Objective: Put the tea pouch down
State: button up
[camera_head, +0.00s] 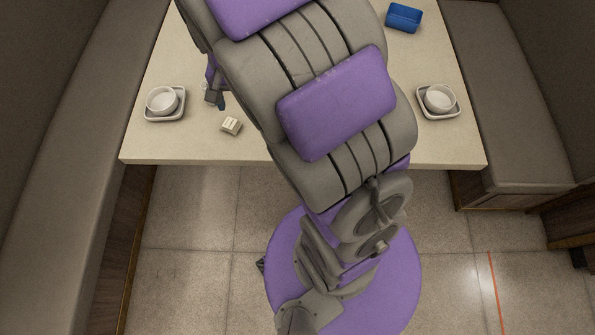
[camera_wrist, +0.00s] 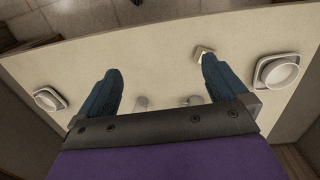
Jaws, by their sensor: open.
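A small cream packet with dark marks, which looks like the tea pouch (camera_head: 231,126), lies on the table near its front edge, left of my arm. It also shows in the wrist view (camera_wrist: 201,50), just beyond the tip of the right finger and partly hidden by it. In the head view my gripper (camera_head: 216,98) is partly hidden by my arm, a little behind and left of the packet.
A white bowl (camera_head: 162,99) stands on a square tray (camera_head: 179,115) at the table's left; another bowl (camera_head: 439,99) and tray (camera_head: 447,116) stand at the right. A blue container (camera_head: 404,18) is at the back right. Grey benches (camera_head: 70,150) flank the table (camera_head: 225,152).

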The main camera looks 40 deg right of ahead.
jog(key=s+a+r+n, duration=0.1)
jog(key=s+r+n, duration=0.2)
jog(key=s, duration=1)
jog(key=s+a+r+n+g, duration=0.1)
jog(key=s+r+n, duration=0.2)
jog(key=s, duration=0.9)
jog(key=shift+s+r+n, duration=0.3)
jog(key=shift+s+n, duration=0.1)
jog(key=shift+n, duration=0.2)
jog(key=shift+c, duration=0.4)
